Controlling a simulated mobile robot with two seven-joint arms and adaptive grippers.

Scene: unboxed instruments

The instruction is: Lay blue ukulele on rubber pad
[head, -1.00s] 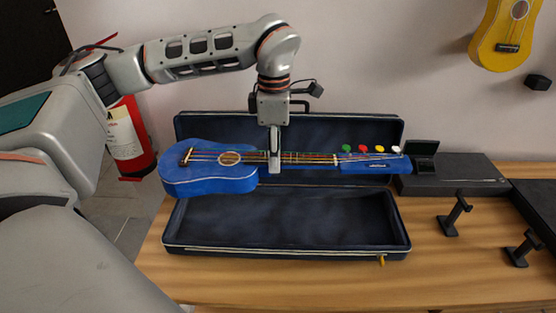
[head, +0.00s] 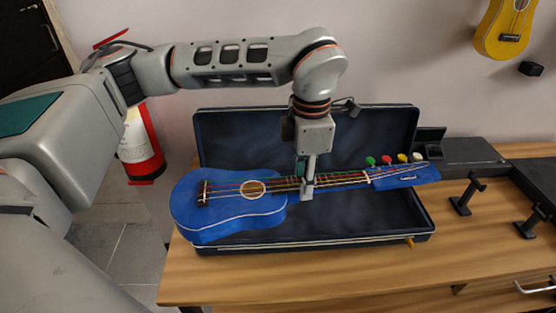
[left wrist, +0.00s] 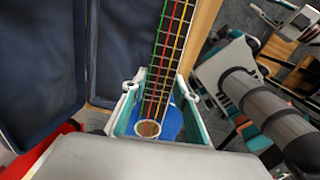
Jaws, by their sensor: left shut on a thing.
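The blue ukulele (head: 228,208) hangs over the front of an open case, its body to the left and its headstock to the right, tilted a little upward. My left gripper (head: 307,188) is shut on its neck from above. In the left wrist view, the ukulele's fretboard (left wrist: 170,50) and strings run between the gripper's fingers (left wrist: 150,95). A black flat surface (head: 535,190) at the right edge may be the rubber pad; I cannot tell.
The open dark-blue case (head: 345,228) lies on the wooden table (head: 300,275). Two small black stands (head: 465,195) and a black box (head: 465,155) are to the right. A yellow ukulele (head: 505,28) hangs on the wall. A fire extinguisher (head: 140,148) stands at the left.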

